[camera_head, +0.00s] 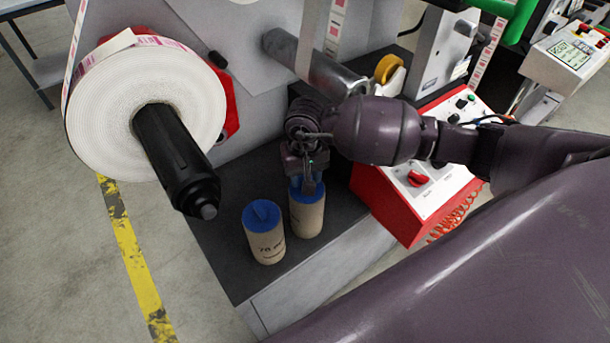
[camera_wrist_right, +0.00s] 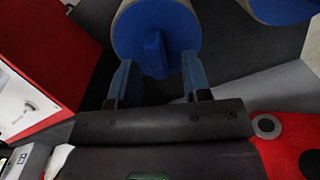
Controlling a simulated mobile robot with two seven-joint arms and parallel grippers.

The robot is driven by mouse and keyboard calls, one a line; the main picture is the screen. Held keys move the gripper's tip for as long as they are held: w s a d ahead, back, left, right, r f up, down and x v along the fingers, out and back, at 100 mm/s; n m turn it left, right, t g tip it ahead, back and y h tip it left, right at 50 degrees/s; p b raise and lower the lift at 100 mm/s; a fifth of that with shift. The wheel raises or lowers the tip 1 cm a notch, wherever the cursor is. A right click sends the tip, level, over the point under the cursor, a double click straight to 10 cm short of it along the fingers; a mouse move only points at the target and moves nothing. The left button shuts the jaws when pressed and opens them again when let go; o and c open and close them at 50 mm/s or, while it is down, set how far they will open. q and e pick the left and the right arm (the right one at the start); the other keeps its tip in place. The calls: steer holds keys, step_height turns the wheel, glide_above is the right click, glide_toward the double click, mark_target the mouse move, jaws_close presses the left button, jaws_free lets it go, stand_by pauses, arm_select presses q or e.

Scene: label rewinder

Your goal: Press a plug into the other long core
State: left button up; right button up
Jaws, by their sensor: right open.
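Two tan cardboard cores stand upright side by side on the dark machine base. The left core (camera_head: 266,243) has a blue plug (camera_head: 261,215) with a raised grip fin in its top end. The right core (camera_head: 307,221) also has a blue plug (camera_head: 313,192) at its top, partly hidden by my right gripper (camera_head: 308,183). In the right wrist view, that plug's fin (camera_wrist_right: 154,54) lies between the two fingers of my right gripper (camera_wrist_right: 158,75), which are open with gaps on both sides. The other blue plug (camera_wrist_right: 283,10) is cut off at the top right. My left gripper is out of view.
A black spindle (camera_head: 170,150) carrying a large white label roll (camera_head: 110,110) juts out left of the cores. A red control box (camera_head: 400,205) stands close on the right. The dark base (camera_head: 225,240) is clear left of the cores, with its edge just in front.

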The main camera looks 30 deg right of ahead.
step_height(320, 180, up, 10)
steer(key=shift+r, duration=0.15)
stand_by(0.3)
